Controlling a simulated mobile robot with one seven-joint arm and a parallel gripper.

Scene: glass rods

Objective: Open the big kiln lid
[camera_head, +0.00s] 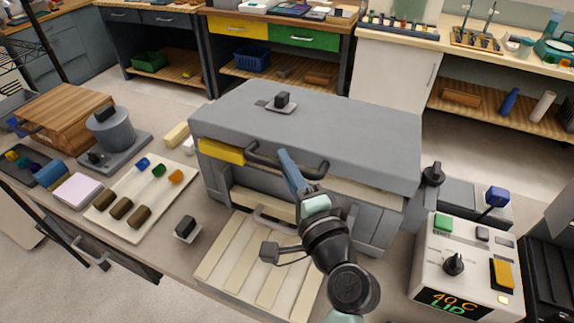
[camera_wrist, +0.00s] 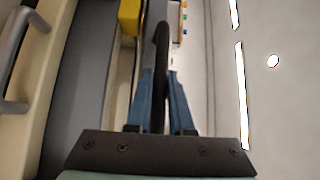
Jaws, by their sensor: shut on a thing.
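The big kiln (camera_head: 230,190) is a large grey box in the middle of the bench. Its lid (camera_head: 350,135) is a thick grey slab; a pale gap shows under its front edge. A dark bar handle (camera_head: 262,159) runs along the lid's front, and it also shows in the wrist view (camera_wrist: 162,45). My gripper (camera_head: 285,160) has blue fingers, which show in the wrist view (camera_wrist: 160,85) on either side of the handle bar. It is shut on the handle. Part of the handle is hidden behind my fingers in the head view.
A control box (camera_head: 470,265) with a lit "40 C LID" display stands at the right. A slatted board (camera_head: 235,265) lies in front of the kiln.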

